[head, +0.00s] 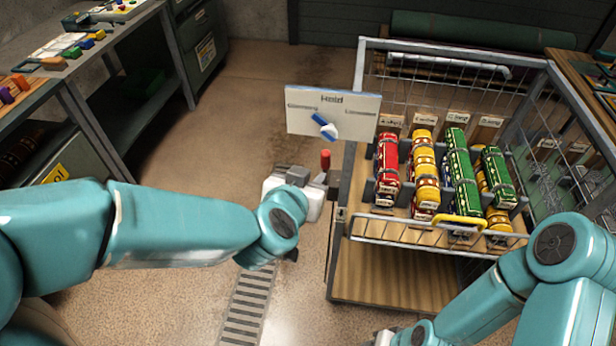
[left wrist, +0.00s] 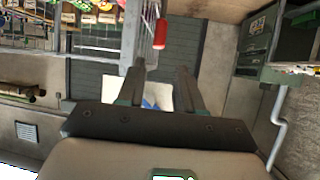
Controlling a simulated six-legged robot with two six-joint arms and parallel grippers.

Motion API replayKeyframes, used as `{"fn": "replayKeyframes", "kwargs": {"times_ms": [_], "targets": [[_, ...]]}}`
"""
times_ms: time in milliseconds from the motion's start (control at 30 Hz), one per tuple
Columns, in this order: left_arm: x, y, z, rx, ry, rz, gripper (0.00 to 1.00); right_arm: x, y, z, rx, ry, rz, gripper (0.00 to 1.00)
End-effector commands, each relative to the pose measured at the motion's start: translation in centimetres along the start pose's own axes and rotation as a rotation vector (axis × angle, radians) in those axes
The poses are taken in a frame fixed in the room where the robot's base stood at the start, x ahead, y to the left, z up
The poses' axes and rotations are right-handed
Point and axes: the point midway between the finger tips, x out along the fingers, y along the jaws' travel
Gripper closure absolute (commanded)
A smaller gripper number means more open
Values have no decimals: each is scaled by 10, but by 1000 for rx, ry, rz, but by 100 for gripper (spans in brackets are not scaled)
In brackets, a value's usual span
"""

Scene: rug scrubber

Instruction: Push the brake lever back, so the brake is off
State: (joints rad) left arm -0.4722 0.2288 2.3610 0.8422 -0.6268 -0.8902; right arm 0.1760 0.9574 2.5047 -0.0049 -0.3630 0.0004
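The brake lever shows as a short upright red handle (head: 325,160) at the left side of the wire-sided cart (head: 345,200). In the left wrist view the red handle (left wrist: 160,34) lies just past my fingertips, in line with the gap between them. My left gripper (left wrist: 160,67) is open and empty, its two dark fingers apart. In the head view my left gripper (head: 310,175) is right beside the handle; whether it touches cannot be told. The lever's lower part is hidden. My right gripper (head: 385,338) barely shows at the bottom edge.
A white "Hold" sign (head: 345,98) with a blue-and-white pointer stands just above the handle. Red, yellow and green rolls (head: 458,165) fill the cart rack. A bench (head: 75,60) stands at the left. A floor grate (head: 247,305) lies in open floor.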

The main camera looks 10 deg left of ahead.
Motion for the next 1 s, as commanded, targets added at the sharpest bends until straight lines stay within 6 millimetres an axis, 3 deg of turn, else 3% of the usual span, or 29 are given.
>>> {"fn": "replayKeyframes", "kwargs": {"times_ms": [33, 133, 167, 367, 567, 767, 900, 1000], "targets": [[0, 0, 0, 0, 0, 0, 64, 0, 0, 0, 0, 0, 0, 57], [0, 0, 0, -23, 0, 0, 97, 0, 0, 0, 0, 0, 0, 57], [0, 0, 0, -48, 0, 0, 100, 0, 0, 0, 0, 0, 0, 57], [-1, 2, -13, -435, 67, 27, 100, 0, 0, 0, 0, 0, 0, 57], [-9, 18, -34, -870, 182, 224, 100, 10, 4, 0, 0, 0, 0, 57], [-14, 19, -18, -1261, 200, 519, 100, 56, 20, -1, 0, 0, 0, 57], [-14, 9, 31, -1445, 130, 738, 100, 118, 42, -2, 0, 0, 0, 57], [-12, -6, 65, -1419, 126, 785, 100, 151, 55, -3, 0, -1, 0, 57]]}}
